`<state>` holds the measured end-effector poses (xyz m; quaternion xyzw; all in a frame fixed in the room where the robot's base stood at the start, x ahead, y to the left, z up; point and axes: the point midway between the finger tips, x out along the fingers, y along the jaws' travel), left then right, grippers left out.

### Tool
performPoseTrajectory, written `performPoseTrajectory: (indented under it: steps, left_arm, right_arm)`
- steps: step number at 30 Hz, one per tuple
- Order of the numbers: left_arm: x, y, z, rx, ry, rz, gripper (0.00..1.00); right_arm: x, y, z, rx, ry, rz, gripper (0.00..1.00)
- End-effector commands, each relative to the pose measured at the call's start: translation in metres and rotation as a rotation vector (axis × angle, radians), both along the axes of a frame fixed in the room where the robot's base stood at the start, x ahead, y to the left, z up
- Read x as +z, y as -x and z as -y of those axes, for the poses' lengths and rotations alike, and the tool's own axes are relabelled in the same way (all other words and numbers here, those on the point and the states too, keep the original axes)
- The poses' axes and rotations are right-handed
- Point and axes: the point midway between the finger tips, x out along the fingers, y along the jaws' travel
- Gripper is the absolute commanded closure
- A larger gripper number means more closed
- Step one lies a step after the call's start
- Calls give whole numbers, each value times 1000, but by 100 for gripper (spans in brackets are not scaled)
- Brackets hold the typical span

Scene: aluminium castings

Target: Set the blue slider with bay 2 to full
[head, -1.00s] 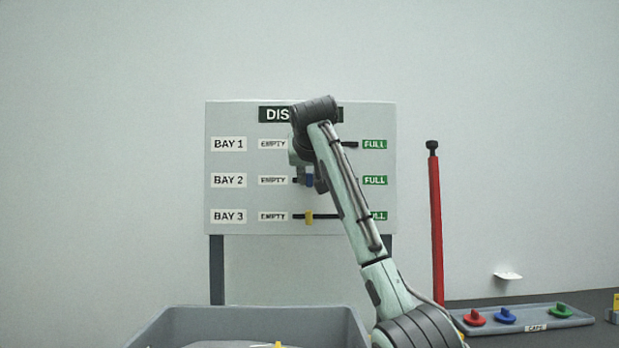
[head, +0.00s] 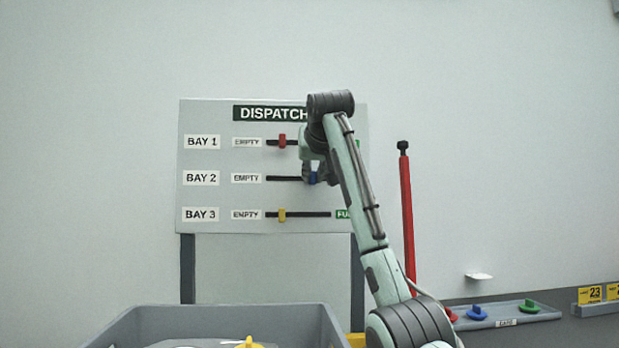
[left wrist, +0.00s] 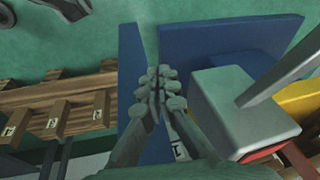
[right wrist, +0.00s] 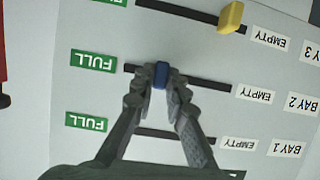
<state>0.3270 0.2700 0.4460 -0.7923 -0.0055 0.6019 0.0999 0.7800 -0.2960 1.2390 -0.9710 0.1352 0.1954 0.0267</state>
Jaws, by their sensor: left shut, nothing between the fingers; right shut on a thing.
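The dispatch board (head: 225,205) stands against the wall with three slider rows. The blue slider (head: 312,178) is on the bay 2 track (head: 285,178), past its middle towards the FULL end. In the right wrist view the blue slider (right wrist: 160,76) shows between the fingertips, with a short piece of track left between it and the green FULL label (right wrist: 93,61). My right gripper (head: 316,172) is shut on it; the arm covers the bay 2 FULL label in the head view. My left gripper (left wrist: 158,90) is shut and empty, above blue panels, away from the board.
The red slider (head: 282,141) and yellow slider (head: 282,215) sit near EMPTY on their tracks. A grey bin (head: 290,312) stands in front. A red post (head: 407,220) and a caps tray (head: 540,314) are right of my arm.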

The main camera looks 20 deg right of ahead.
Motion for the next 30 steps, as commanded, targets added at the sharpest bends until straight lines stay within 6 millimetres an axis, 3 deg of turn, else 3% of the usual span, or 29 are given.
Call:
performPoseTrajectory:
  steps: [4, 5, 10, 22, 30]
  left_arm:
    - [0, 0, 0, 0, 0, 0, 100]
    - [0, 0, 0, 0, 0, 0, 100]
    - [0, 0, 0, 0, 0, 1, 100]
    - [0, -1, 0, -2, 1, 2, 100]
    - [0, -1, 0, 0, 1, 1, 100]
  right_arm:
    - [6, 0, 6, -11, 4, 16, 100]
    - [6, 0, 6, -11, 4, 16, 84]
    - [5, 0, 5, -10, 3, 13, 66]
    - [7, 7, 0, -4, 2, 10, 66]
    - [28, 55, -14, -4, 3, 13, 66]
